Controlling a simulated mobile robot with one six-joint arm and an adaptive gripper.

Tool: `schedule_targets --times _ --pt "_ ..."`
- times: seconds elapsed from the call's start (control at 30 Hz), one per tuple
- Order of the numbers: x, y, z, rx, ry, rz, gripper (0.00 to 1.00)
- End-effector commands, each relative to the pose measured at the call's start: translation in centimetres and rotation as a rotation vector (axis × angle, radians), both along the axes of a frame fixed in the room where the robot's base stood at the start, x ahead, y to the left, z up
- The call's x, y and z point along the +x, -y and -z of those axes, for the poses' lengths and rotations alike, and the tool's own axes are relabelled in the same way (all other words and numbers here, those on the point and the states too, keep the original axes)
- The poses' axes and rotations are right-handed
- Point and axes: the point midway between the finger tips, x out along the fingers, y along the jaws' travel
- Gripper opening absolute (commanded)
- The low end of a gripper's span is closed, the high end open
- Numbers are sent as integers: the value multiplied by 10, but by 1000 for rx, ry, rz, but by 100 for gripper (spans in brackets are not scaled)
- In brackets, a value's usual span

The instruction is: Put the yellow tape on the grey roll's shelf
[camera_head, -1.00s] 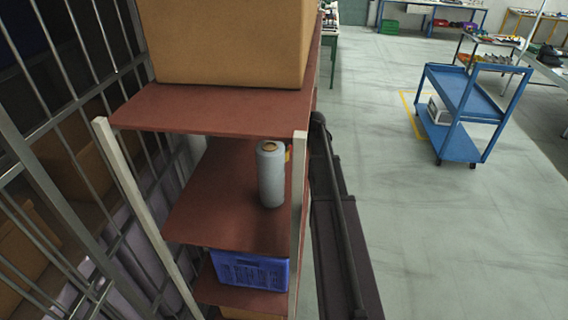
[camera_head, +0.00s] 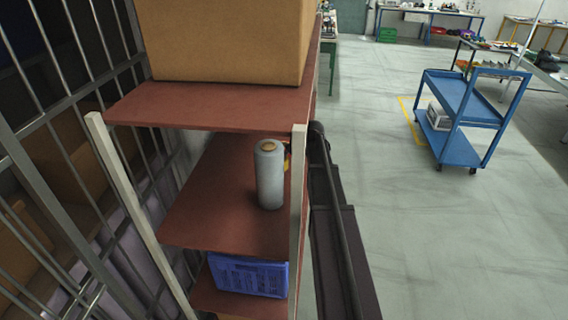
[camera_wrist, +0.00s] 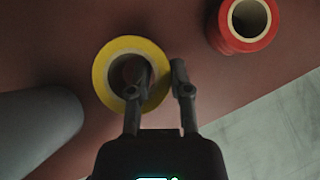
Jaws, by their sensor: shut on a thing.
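The yellow tape (camera_wrist: 104,78) is a ring in the middle of the wrist view, over the red-brown shelf board. My gripper (camera_wrist: 156,72) is shut on its right wall, one finger inside the ring and one outside. Whether the tape touches the board is unclear. The grey roll (camera_head: 269,178) stands upright on the middle shelf (camera_head: 215,210) in the head view. It also shows at the left edge of the wrist view (camera_wrist: 38,128), beside the tape. A small yellow patch (camera_head: 287,163) shows behind the roll; most of it is hidden.
A red tape roll (camera_wrist: 243,22) lies right of the yellow tape in the wrist view. A cardboard box (camera_head: 225,40) sits on the upper shelf, a blue crate (camera_head: 248,275) below. A pale post (camera_head: 298,220) stands at the shelf's front corner. Bare board shows left of the grey roll.

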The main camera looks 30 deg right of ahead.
Motion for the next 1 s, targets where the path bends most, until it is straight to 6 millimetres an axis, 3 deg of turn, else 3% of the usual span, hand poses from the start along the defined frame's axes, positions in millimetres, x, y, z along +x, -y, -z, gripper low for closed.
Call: schedule_targets --times 0.3,0.87,0.9,1.0 --pt "0 1 28 0 0 1 0" --pt "0 0 33 0 0 1 0" --pt "0 0 33 0 0 1 29" --pt "0 0 32 0 0 1 59"
